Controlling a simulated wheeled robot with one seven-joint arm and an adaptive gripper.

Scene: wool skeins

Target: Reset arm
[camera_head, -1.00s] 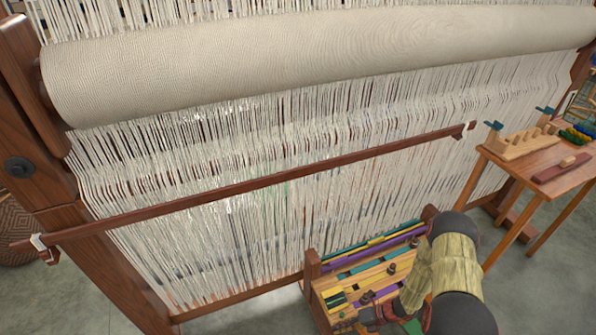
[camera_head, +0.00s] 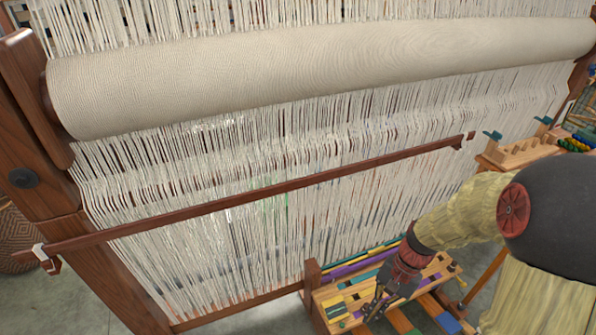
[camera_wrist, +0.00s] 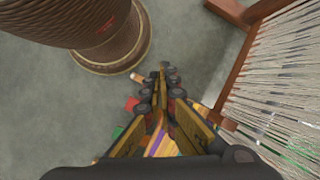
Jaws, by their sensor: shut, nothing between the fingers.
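My gripper (camera_head: 376,307) hangs at the lower right of the head view, in front of the colourful wooden bench (camera_head: 340,301) by the loom's foot. Its fingers are shut with nothing between them. In the wrist view my gripper (camera_wrist: 162,72) points away from the camera, with its fingers together over the floor. The bench's coloured slats show partly behind the fingers there. My arm bends in from the right edge of the head view and hides part of the bench and the side table.
A large loom with pale warp threads (camera_head: 240,240) and a cloth roll (camera_head: 300,75) fills the head view. A wooden side table (camera_head: 488,166) stands at right. A brown ribbed round object (camera_wrist: 115,45) stands on the grey floor (camera_wrist: 50,115) in the wrist view.

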